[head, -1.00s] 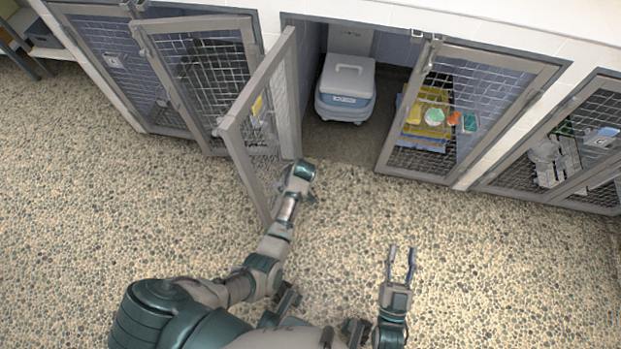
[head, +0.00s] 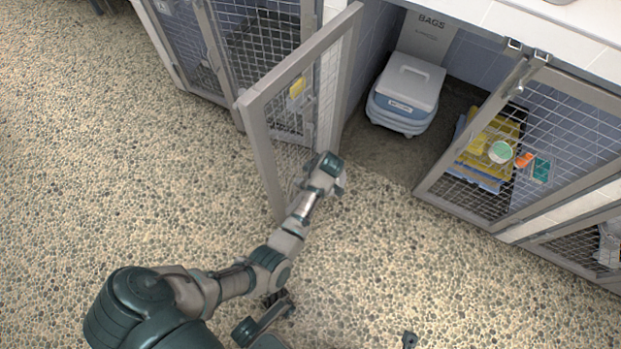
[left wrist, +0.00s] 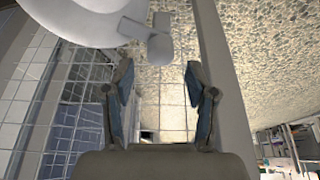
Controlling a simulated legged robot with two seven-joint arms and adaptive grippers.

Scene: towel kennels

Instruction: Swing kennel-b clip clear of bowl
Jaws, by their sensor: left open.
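In the left wrist view a large pale rounded bowl (left wrist: 75,14) fills the top left. A small grey piece that looks like the clip (left wrist: 158,48) lies at its rim, just beyond my fingertips. My left gripper (left wrist: 160,75) is open, with nothing between its fingers.
The open kennel holds a blue-grey lidded box (head: 405,90). Pebbled floor (head: 110,190) is clear in front.

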